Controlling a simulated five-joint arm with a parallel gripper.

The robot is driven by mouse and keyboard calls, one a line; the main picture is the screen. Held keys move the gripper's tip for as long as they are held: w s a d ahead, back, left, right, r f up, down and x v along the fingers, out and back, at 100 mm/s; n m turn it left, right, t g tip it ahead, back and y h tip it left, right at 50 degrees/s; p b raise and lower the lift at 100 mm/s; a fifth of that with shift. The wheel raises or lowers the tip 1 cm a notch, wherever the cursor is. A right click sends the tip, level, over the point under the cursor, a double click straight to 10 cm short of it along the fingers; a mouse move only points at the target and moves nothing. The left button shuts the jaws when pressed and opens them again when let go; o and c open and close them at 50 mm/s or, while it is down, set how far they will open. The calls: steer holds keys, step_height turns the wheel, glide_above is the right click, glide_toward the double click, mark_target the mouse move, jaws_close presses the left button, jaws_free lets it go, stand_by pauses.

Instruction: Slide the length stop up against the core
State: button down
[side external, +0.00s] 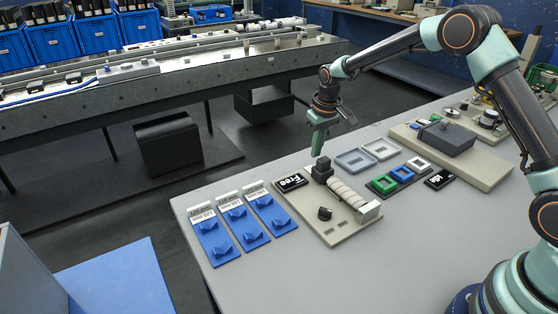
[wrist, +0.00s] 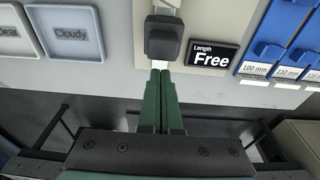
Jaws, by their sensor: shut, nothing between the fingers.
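The length stop, a dark block (side external: 322,170), stands at the far end of a beige fixture plate (side external: 330,232). The core, a pale ribbed roll (side external: 347,192), lies along the plate beside it, towards an end block at the near right. I cannot tell whether stop and core touch. My gripper (side external: 317,154) points down just above and beside the stop, on the side away from the core. In the wrist view its green fingers (wrist: 160,70) are together and empty, with tips at the near edge of the stop (wrist: 164,40). Contact is unclear.
A black sign (wrist: 213,57) reading "Length Free" lies beside the stop. A dark knob (side external: 325,213) sits on the plate. Blue gauge cards (side external: 241,221) lie left; grey trays (side external: 355,160) and coloured frames (side external: 401,174) lie right. The table edge is close behind the stop.

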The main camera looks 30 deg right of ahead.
mark_target(322, 159)
steer(key=shift+f, duration=0.15)
steer(key=shift+f, duration=1.1)
steer(key=shift+s, duration=0.25)
steer(key=shift+s, duration=1.2)
stand_by(0.8)
steer(key=shift+w, duration=0.2)
stand_by(0.5)
steer(key=shift+r, duration=0.15)
